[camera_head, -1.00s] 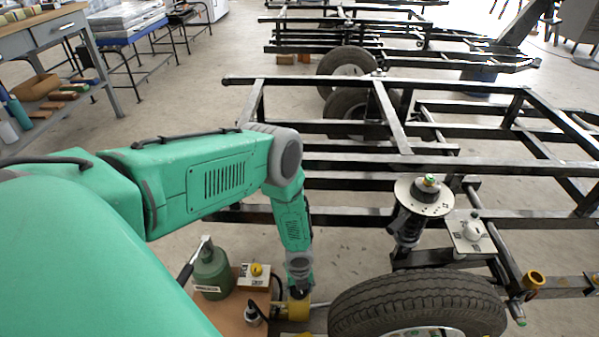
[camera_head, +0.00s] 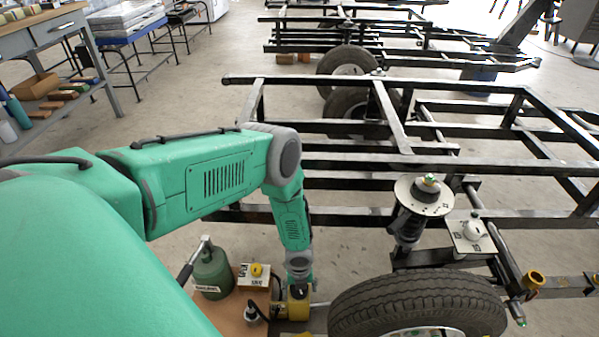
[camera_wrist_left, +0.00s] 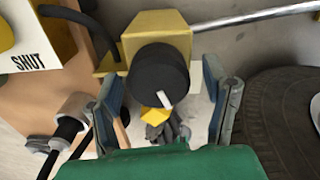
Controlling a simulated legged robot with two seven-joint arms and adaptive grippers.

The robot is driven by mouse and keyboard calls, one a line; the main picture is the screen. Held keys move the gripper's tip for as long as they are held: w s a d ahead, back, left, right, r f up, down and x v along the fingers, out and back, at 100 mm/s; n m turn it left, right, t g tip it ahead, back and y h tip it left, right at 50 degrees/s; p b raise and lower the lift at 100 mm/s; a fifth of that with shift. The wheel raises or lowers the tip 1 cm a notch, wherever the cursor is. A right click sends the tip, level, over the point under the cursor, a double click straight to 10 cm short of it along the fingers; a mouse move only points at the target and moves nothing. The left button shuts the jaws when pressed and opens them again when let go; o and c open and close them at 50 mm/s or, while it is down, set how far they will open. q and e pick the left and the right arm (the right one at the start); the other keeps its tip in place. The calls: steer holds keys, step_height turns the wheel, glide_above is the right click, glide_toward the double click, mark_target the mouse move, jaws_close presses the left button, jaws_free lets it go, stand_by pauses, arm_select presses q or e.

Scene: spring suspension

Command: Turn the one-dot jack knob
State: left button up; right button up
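A black round knob (camera_wrist_left: 158,78) with a white mark sits on a yellow block (camera_wrist_left: 165,28) in the left wrist view. I cannot make out any dots on it. The yellow block also shows in the head view (camera_head: 297,308), beside the tyre. My left gripper (camera_wrist_left: 163,76) is open, with one finger on each side of the knob and visible gaps to it. In the head view my left gripper (camera_head: 298,290) points down at the block and hides the knob. A yellow knob (camera_head: 257,269) stands on a white-labelled plate nearby; "SHUT" is legible beside it in the wrist view. My right gripper is not in view.
A green bottle-shaped jack body (camera_head: 212,272) with a lever stands left of the block on a brown board (camera_head: 232,313). A black tyre (camera_head: 415,300) is close on the right. The black frame (camera_head: 350,162) and a spring damper (camera_head: 408,225) stand behind.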

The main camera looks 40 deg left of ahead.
arm_select(q)
steer(key=shift+r, duration=0.1)
steer(key=shift+r, duration=0.4)
step_height(320, 180, up, 11)
step_height(320, 180, down, 13)
steer(key=m, duration=1.3)
steer(key=shift+r, duration=0.2)
